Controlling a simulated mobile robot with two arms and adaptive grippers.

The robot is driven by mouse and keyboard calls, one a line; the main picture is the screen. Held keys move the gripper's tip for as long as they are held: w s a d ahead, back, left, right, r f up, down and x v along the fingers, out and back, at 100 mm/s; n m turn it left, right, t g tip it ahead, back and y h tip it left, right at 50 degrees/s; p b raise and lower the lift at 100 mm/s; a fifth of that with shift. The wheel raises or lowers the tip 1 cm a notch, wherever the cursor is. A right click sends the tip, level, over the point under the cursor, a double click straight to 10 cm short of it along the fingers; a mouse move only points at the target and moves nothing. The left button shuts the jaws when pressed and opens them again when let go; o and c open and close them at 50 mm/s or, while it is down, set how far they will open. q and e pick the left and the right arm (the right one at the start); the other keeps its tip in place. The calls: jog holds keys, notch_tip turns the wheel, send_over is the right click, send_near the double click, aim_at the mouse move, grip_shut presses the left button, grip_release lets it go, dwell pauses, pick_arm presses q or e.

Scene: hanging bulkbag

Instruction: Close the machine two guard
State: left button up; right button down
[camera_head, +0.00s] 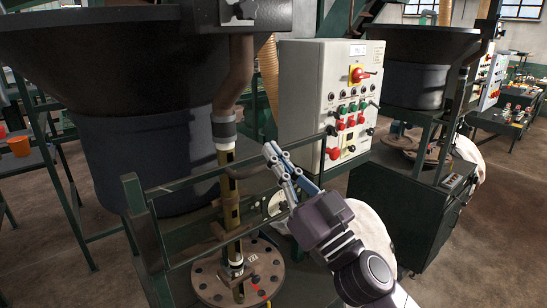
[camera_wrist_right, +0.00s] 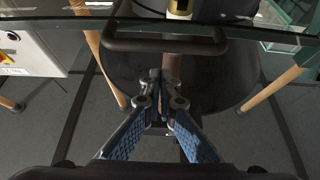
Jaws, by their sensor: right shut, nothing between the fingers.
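A dark green guard frame (camera_head: 145,225) with horizontal rails stands around the pipe and round flange in the head view. My right gripper (camera_head: 273,155) is at the frame's upper rail, its blue-padded fingers shut and empty. In the right wrist view, my gripper (camera_wrist_right: 163,85) points at a dark bar handle (camera_wrist_right: 165,46) just ahead of the fingertips. I cannot tell whether the fingers touch the rail or handle. My left gripper is not in view.
A grey control box (camera_head: 318,80) with red and green buttons stands just beyond the gripper. A large black hopper (camera_head: 140,120) fills the left. A second machine (camera_head: 405,205) with a black hopper stands at the right. Concrete floor is clear at the far right.

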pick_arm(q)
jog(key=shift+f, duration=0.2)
pick_arm(e)
jog(key=shift+w+f, duration=0.15)
jog(key=shift+f, duration=1.2)
jog(key=shift+a, duration=0.1)
